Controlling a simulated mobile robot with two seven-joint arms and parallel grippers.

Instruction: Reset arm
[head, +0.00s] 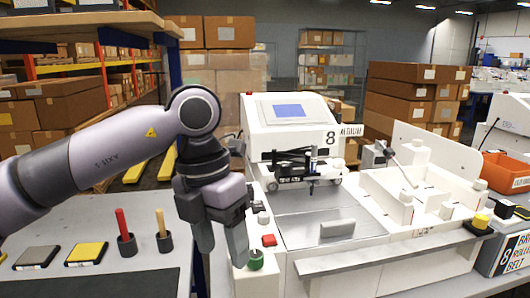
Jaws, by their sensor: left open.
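A thin lever (402,170) leans on the plotter's right part. My left gripper (224,262) points down at the plotter's left front edge, open, with nothing seen between its fingers. One finger is close beside a green knob (255,259); whether they touch cannot be told. A red button (268,240) sits just behind the knob. My right gripper is not in view.
On the left table, a red stick (122,223) and a wooden stick (160,222) stand in dark cups beside a yellow pad (86,252) and a grey pad (36,257). A yellow button (481,221) and an orange bin (506,172) are at right.

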